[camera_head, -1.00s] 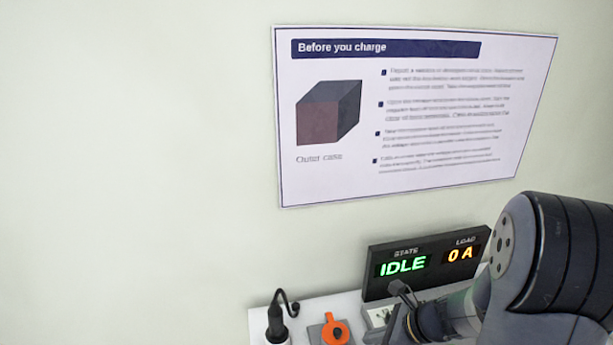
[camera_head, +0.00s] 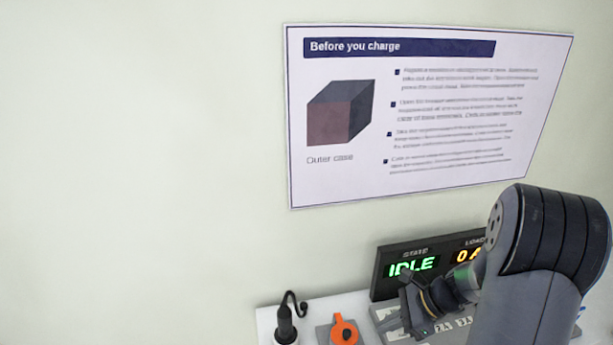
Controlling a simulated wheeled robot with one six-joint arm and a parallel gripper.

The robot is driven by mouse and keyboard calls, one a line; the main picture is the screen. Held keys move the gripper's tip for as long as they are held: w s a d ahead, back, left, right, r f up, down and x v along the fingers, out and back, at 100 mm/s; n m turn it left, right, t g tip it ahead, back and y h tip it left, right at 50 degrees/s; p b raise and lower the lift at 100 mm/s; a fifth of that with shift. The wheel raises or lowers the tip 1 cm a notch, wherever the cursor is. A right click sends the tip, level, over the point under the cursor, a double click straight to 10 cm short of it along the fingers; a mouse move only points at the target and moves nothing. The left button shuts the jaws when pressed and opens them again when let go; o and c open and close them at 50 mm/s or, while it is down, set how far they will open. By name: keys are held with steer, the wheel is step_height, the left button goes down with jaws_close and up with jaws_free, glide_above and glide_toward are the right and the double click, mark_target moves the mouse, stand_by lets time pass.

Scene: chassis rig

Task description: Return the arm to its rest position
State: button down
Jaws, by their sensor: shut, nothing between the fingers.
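My arm reaches in from the lower right, its dark grey links bent above the right part of the white bench. My gripper (camera_head: 405,275) is small in this view, in front of the black display (camera_head: 391,255). Its fingers look closed with nothing held. The display reads "IDLE" in green under STATE, and part of "0 A" in orange under LOAD; my arm covers its right end.
A black plug with a curled cable (camera_head: 286,322) stands at the bench's left end (camera_head: 265,322). An orange rotary switch (camera_head: 344,330) is beside it. A grey panel with numbered markings (camera_head: 455,328) lies under my arm. A "Before you charge" poster (camera_head: 440,170) hangs behind; the left wall is bare.

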steer(key=b+v, duration=0.1)
steer(key=v, duration=0.9)
steer(key=shift+d, duration=0.45)
steer(key=shift+s, duration=0.15)
